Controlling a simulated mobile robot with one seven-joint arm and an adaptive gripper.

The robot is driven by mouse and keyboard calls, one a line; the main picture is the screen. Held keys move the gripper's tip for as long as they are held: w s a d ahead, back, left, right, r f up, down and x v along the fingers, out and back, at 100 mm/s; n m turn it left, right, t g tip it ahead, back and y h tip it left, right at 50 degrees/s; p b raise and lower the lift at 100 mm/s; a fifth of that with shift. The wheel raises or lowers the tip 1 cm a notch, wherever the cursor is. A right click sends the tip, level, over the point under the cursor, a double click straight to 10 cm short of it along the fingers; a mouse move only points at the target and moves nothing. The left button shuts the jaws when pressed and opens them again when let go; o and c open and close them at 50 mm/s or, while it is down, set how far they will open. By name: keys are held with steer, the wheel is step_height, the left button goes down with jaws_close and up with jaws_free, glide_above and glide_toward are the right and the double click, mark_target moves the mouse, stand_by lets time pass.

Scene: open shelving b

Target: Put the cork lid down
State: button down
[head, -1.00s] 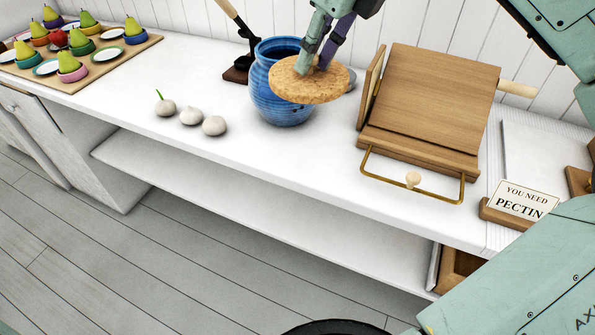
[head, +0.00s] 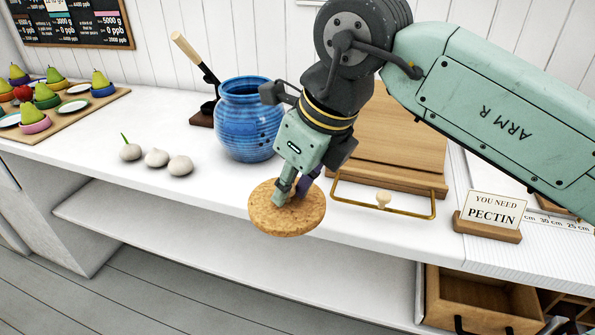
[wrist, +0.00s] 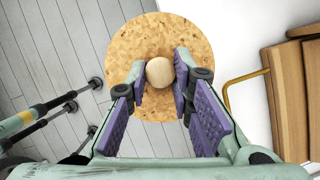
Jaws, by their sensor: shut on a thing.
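The cork lid (head: 287,222) is a round, speckled tan disc with a pale round knob. In the head view it appears at the counter's front edge, in front of the blue jar; whether it touches the counter I cannot tell. My gripper (head: 293,194) is above it, shut on its knob. In the wrist view the lid (wrist: 160,45) lies beyond my fingers (wrist: 160,85), which pinch the knob from both sides. There the lid overlaps both floor and white counter. The blue jar (head: 247,125) stands behind, with its mouth uncovered.
Several garlic bulbs (head: 156,158) lie left of the lid on the white counter (head: 130,185). A wooden stand (head: 400,140) with a brass bar (head: 410,213) is at right, near a PECTIN sign (head: 492,210). Bare counter shows between the garlic and the lid.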

steer(key=shift+w+d+f+p, duration=0.3)
steer(key=shift+w+f, duration=0.45)
steer(key=shift+w, duration=0.8)
steer(key=shift+w+d+f+p, duration=0.3)
steer(key=shift+w+f, duration=0.4)
steer(key=shift+w, duration=0.9)
steer(key=shift+w+d+f+p, duration=0.3)
steer(key=shift+w+f, duration=0.45)
steer(key=shift+w, duration=0.8)
steer(key=shift+f, duration=0.15)
steer(key=c, duration=1.4)
jaws_free()
steer(key=shift+r, duration=0.3)
steer(key=v, duration=1.1)
steer(key=shift+s+d+r, duration=0.1)
steer(key=shift+s+r, duration=0.05)
steer(key=shift+r, duration=0.2)
